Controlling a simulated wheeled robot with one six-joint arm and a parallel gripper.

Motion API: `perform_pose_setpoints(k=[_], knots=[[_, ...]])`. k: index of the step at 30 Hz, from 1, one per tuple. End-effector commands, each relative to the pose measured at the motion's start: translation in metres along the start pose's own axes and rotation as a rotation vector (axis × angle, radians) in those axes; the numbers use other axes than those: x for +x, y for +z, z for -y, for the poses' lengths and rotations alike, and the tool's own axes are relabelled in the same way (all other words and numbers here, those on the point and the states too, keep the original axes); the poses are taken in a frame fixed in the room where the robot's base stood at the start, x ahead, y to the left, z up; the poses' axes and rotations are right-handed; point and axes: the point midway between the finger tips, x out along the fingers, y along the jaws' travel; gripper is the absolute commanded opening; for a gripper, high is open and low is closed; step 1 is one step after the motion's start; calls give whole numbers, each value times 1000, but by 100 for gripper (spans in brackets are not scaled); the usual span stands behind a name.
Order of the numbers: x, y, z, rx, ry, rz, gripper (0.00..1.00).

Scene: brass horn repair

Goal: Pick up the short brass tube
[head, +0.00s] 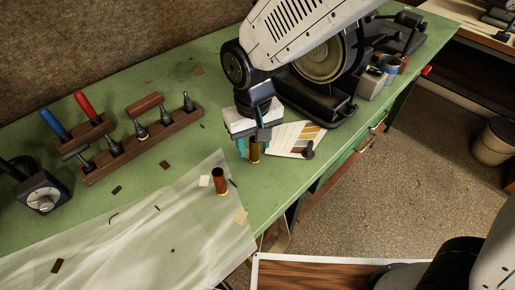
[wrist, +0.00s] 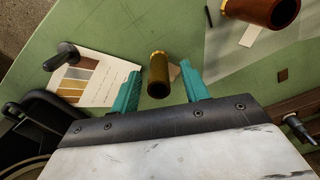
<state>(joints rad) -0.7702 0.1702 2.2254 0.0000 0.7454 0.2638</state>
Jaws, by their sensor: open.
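A short brass tube (head: 255,154) stands upright on the green bench, right under my gripper (head: 252,142). In the wrist view the brass tube (wrist: 158,78) shows dull gold with a dark open end, between the two teal fingers of my gripper (wrist: 163,88). There are gaps on both sides of it, and I see no contact. My gripper is open and empty. In the head view its fingers partly hide the tube's top. A second, reddish-brown tube with a brass foot (head: 221,182) stands nearer the front, apart from my gripper; it also shows in the wrist view (wrist: 268,8).
A color sample card (head: 292,138) with a dark knobbed object lies just right of the brass tube. A black grinder-like machine (head: 322,100) stands behind it. A wooden tool rack (head: 130,155) is at left. A translucent sheet (head: 120,235) covers the front left.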

Motion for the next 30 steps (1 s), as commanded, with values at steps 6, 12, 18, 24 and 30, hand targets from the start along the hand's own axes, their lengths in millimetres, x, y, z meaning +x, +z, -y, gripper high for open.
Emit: perform_pose_setpoints(k=[6,12,18,24,30], knots=[[0,0,-1,1,0,0,21],[0,0,-1,2,0,0,0],[-1,0,-1,2,0,0,0],[-14,0,-1,2,0,-2,0],[-38,8,0,0,0,-1,0]])
